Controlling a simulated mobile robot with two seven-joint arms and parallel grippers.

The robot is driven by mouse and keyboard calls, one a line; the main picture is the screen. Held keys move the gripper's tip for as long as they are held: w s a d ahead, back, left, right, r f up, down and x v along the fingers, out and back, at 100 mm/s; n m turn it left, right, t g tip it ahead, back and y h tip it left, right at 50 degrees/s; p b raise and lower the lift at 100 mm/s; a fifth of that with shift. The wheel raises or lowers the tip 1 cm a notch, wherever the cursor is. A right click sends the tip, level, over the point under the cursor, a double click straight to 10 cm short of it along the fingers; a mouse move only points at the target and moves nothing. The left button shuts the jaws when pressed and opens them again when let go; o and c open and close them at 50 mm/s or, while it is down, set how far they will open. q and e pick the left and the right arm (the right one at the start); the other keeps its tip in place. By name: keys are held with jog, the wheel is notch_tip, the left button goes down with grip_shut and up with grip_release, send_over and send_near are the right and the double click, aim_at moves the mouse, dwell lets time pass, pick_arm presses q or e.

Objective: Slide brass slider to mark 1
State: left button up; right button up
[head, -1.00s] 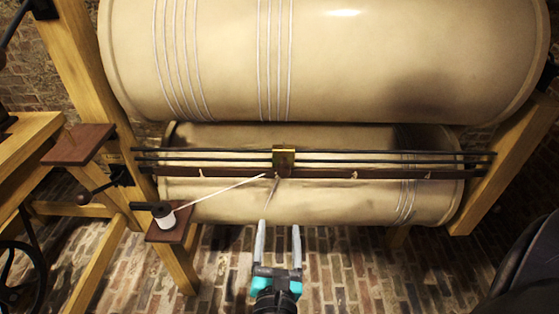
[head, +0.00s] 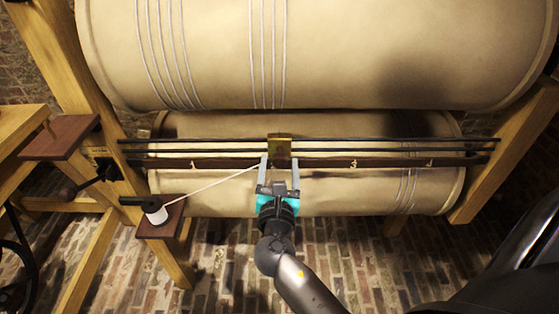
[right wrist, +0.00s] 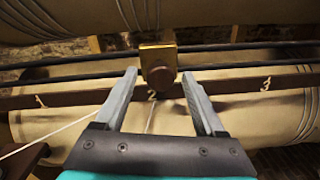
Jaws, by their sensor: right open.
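The brass slider (head: 280,146) sits on the dark rails (head: 390,150) near their middle; it also shows in the right wrist view (right wrist: 157,62), with a round brown knob on its front. Mark 2 (right wrist: 152,95) is just below the slider on the brown scale bar. Mark 1 (right wrist: 41,101) is to the left and mark 3 (right wrist: 265,84) to the right. My right gripper (head: 280,162) is open, its fingertips on either side of the knob, and it holds nothing. Whether a finger touches the knob, I cannot tell. My left gripper is not in view.
A white thread (head: 210,184) runs from a spool (head: 156,213) on a small brown shelf towards the slider. Large cream drums (head: 330,50) lie above and behind the rails. Wooden posts (head: 490,150) stand at both ends. The brick floor is below.

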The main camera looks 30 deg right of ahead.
jog(key=shift+x, duration=1.05)
grip_shut()
dwell(0.7)
